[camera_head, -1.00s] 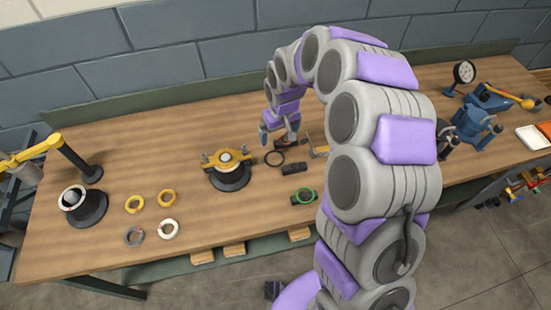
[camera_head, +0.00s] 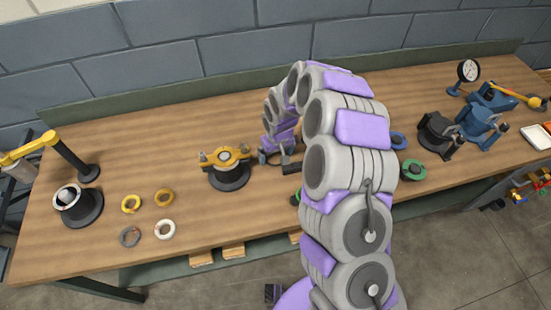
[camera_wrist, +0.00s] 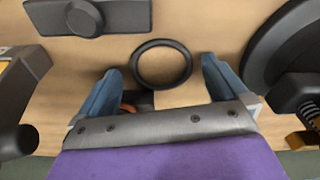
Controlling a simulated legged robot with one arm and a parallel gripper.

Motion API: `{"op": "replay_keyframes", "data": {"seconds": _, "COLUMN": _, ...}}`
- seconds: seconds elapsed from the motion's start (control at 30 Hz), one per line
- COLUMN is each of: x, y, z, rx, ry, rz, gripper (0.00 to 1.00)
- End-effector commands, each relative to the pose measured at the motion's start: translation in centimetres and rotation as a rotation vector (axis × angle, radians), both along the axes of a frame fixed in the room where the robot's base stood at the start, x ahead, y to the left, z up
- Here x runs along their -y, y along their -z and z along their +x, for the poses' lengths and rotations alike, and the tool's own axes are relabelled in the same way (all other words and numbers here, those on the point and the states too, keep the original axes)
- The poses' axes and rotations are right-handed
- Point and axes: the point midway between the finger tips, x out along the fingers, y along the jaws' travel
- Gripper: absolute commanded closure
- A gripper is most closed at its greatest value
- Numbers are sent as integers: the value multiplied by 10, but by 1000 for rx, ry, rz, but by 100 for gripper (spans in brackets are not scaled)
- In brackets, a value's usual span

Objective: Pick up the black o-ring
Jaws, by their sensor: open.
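The black o-ring (camera_wrist: 162,86) lies flat on the wooden bench in the wrist view, just ahead of and between my fingertips. My gripper (camera_wrist: 161,74) is open, with one blue finger at each side of the ring's near part and nothing held. In the head view my gripper (camera_head: 274,158) is low over the bench, just right of the yellow-topped casing; the ring cannot be made out there.
The casing with yellow clamp (camera_head: 228,168) stands close to my gripper; its black base (camera_wrist: 285,50) shows at right in the wrist view. A black block with a round knob (camera_wrist: 85,18) lies beyond the ring. Several rings, including a white one (camera_head: 165,229), lie to the left.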

Motion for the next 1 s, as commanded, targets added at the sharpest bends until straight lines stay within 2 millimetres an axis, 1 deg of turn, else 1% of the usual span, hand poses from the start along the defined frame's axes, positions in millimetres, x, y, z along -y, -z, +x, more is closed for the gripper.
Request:
{"op": "replay_keyframes", "data": {"seconds": 0.03, "x": 0, "y": 4, "z": 0, "rx": 0, "ry": 0, "rz": 0, "gripper": 0}}
{"op": "replay_keyframes", "data": {"seconds": 0.23, "x": 0, "y": 4, "z": 1, "rx": 2, "ry": 0, "rz": 1, "gripper": 0}}
{"op": "replay_keyframes", "data": {"seconds": 0.3, "x": -1, "y": 4, "z": 2, "rx": 2, "ry": 0, "rz": 1, "gripper": 9}}
{"op": "replay_keyframes", "data": {"seconds": 0.73, "x": -1, "y": 4, "z": 1, "rx": 2, "ry": 0, "rz": 1, "gripper": 50}}
{"op": "replay_keyframes", "data": {"seconds": 0.77, "x": 0, "y": 4, "z": 1, "rx": 2, "ry": 0, "rz": 1, "gripper": 52}}
{"op": "replay_keyframes", "data": {"seconds": 1.0, "x": 0, "y": 3, "z": 1, "rx": 2, "ry": 0, "rz": 1, "gripper": 52}}
